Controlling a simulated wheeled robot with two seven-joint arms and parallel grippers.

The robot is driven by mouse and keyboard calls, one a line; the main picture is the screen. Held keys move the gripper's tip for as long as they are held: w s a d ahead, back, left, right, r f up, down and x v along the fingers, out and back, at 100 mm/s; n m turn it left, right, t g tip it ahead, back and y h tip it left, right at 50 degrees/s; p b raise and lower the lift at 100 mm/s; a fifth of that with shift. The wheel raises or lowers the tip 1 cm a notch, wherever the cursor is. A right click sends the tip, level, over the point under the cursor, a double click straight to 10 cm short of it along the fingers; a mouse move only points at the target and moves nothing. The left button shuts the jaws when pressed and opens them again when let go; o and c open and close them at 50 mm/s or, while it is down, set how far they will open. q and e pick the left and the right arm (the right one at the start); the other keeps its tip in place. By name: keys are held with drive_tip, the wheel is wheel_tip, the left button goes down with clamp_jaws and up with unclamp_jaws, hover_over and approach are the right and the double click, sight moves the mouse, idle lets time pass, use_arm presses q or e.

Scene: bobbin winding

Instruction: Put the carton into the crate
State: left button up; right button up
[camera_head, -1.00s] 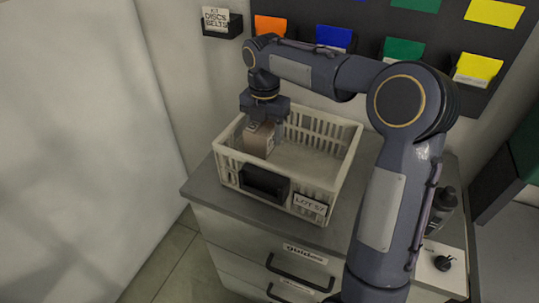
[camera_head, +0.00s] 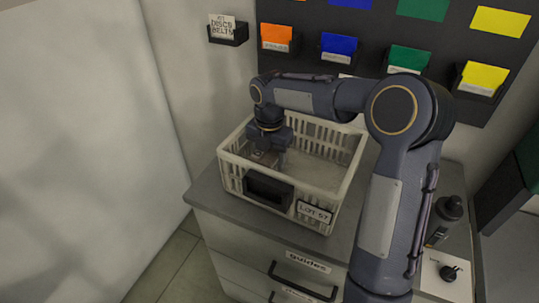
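The crate (camera_head: 341,187) is a cream slatted basket with a "LOT 57" label, standing on top of a grey drawer cabinet. The carton (camera_head: 262,158) is a small brown box low inside the crate, near its left side. My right gripper (camera_head: 267,155) reaches down into the crate with its fingers at the carton and appears shut on it. The gripper and the crate's front wall hide much of the carton, so I cannot tell whether it touches the crate floor. My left gripper is not in view.
A black bottle (camera_head: 446,220) and a black knob on a white plate (camera_head: 447,272) are at the cabinet's right. Wall bins with coloured cards (camera_head: 339,46) hang behind the crate. The crate's right half is empty.

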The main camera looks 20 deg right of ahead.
drive_tip(key=shift+f, duration=0.25)
drive_tip(key=o, duration=1.1)
drive_tip(key=shift+o, duration=0.2)
wheel_tip(320, 180, up, 13)
drive_tip(key=shift+r+p, duration=0.15)
drive_tip(key=shift+p, duration=0.45)
